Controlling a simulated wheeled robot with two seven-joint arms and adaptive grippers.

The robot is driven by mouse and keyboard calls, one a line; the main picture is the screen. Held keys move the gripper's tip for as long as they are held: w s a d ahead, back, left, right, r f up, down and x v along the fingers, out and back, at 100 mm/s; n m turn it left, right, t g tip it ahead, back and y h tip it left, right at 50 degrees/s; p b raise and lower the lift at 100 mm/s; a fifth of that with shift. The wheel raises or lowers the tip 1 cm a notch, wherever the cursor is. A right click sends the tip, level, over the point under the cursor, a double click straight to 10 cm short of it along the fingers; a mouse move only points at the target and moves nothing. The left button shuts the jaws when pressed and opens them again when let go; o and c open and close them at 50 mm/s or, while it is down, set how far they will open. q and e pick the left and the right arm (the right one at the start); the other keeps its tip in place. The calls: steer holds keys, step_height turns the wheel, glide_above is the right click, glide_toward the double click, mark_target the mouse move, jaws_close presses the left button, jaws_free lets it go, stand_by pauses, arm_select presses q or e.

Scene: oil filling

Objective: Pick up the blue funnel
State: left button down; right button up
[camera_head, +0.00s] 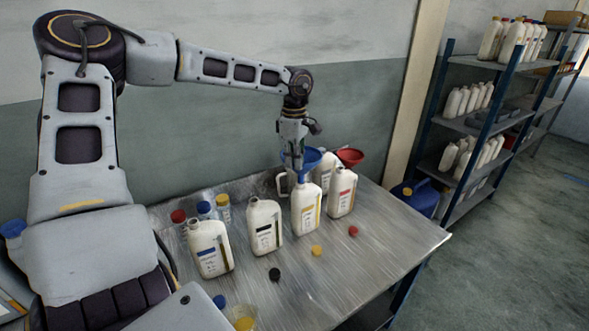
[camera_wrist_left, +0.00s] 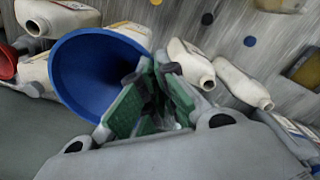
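The blue funnel (camera_head: 314,157) is at the back of the metal table among the white bottles. Its wide mouth fills the left part of the left wrist view (camera_wrist_left: 88,76). My left gripper (camera_head: 293,163) points down right beside the funnel, in front of part of its rim. In the left wrist view its green-padded fingers (camera_wrist_left: 153,75) stand apart, with the funnel's rim next to the left finger. I cannot tell whether they touch. My right gripper is not in view.
A red funnel (camera_head: 350,157) stands right of the blue one. White bottles (camera_head: 265,226) stand close in front. Loose caps, including a black one (camera_head: 274,274), lie on the table (camera_head: 375,262). A blue container (camera_head: 416,198) and a stocked shelf (camera_head: 465,125) stand to the right.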

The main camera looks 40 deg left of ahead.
arm_select(q)
steer(key=shift+r, duration=3.4)
